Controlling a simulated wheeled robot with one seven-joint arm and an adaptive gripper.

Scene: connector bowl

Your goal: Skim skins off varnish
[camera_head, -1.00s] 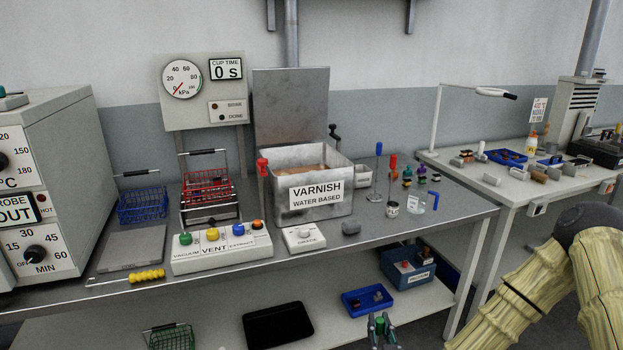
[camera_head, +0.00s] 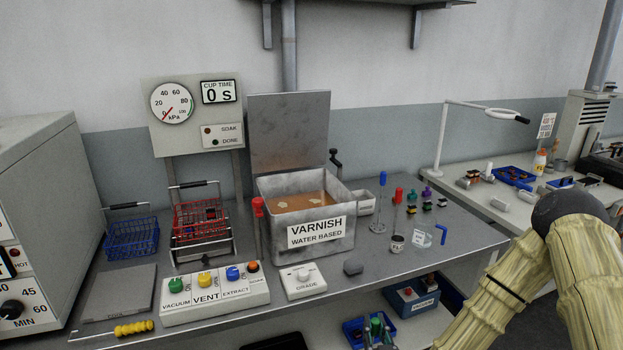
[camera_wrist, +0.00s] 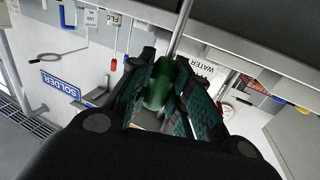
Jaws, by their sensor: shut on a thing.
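The metal tank labelled VARNISH WATER BASED (camera_head: 348,238) stands on the bench with its lid raised behind. Amber varnish (camera_head: 300,200) fills it, and pale skin patches (camera_head: 283,204) float on it; another patch (camera_head: 315,197) lies to the right. In the wrist view, my gripper (camera_wrist: 160,78) is shut on a green handle (camera_wrist: 158,88) with a thin metal rod (camera_wrist: 181,28). The rod's far end is out of view.
A red wire basket (camera_head: 198,216) and a blue one (camera_head: 131,238) stand left of the tank. The vent button box (camera_head: 215,301) and grade box (camera_head: 304,281) sit in front. Bottles and small tools, including a blue-topped stand (camera_head: 380,205), stand to the right.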

